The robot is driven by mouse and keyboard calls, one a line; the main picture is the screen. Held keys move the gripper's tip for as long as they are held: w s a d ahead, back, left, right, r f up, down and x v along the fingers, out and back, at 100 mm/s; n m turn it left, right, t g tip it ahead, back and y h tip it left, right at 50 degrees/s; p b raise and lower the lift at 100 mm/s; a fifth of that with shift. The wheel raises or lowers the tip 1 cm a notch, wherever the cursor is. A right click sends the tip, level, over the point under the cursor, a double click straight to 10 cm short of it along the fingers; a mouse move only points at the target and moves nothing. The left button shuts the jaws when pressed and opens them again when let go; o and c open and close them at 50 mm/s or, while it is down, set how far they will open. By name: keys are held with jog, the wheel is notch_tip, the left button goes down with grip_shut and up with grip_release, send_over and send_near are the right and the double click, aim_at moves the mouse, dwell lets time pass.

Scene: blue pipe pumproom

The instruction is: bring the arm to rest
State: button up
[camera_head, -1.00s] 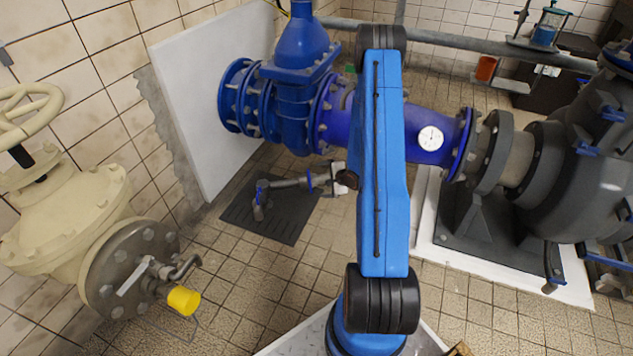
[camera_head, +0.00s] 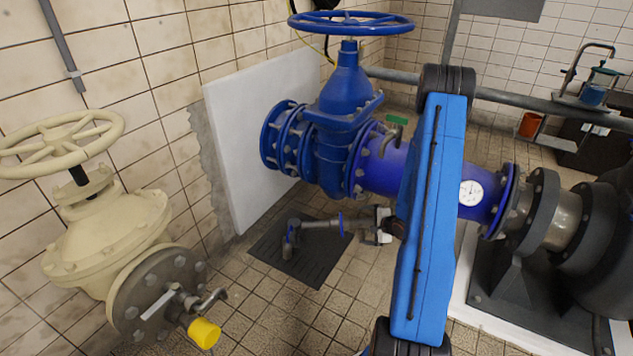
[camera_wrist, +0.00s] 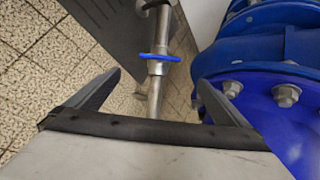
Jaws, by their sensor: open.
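My gripper (camera_wrist: 159,78) is open in the wrist view, its two dark fingers spread with nothing gripped. A thin grey pipe with a blue ring (camera_wrist: 158,57) shows in the gap between the fingers; I cannot tell how far beyond the fingers it lies. In the head view, my blue arm (camera_head: 432,220) stands in front of the big blue pipe and hides part of it. A pale and dark part left of the arm, at the end of the thin pipe, looks like my gripper, partly hidden.
A blue gate valve (camera_head: 345,120) with a handwheel (camera_head: 350,23) stands behind, beside a white panel (camera_head: 255,150). A cream valve (camera_head: 105,235) with a yellow cap (camera_head: 204,333) is at left. A dark pump (camera_head: 600,250) is at right. Tiled floor (camera_head: 250,310) is clear at front.

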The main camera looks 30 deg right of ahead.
jog(key=w+a+r+n+g+h, duration=0.1)
jog(key=a+r+n, duration=0.15)
jog(key=r, duration=0.55)
jog(key=w+a+r+n+g+h, duration=0.15)
jog(key=r+n, duration=0.25)
jog(key=r, duration=0.5)
jog(key=s+a+r+n+h, duration=0.1)
jog(key=s+a+r+n, duration=0.15)
jog(key=r, duration=0.45)
jog(key=s+a+r+n+h, duration=0.1)
jog(key=s+a+r, duration=0.3)
jog(key=r, duration=0.3)
jog(key=s+a+r+n+g+y, duration=0.1)
jog(key=s+a+r+n, duration=0.2)
jog(key=s+a, duration=0.4)
jog(key=s+a+r+n+y, duration=0.1)
jog(key=s+a+r+n, duration=0.3)
jog(key=s, duration=0.8)
jog(key=s+a+r+n+g+y, duration=0.1)
jog(key=s+a+r+n, duration=0.3)
jog(key=s+a, duration=0.5)
notch_tip(320, 180, up, 2)
jog(key=shift+s+a+r+g, duration=0.25)
jog(key=shift+s+a+g, duration=0.15)
jog(key=shift+s, duration=0.15)
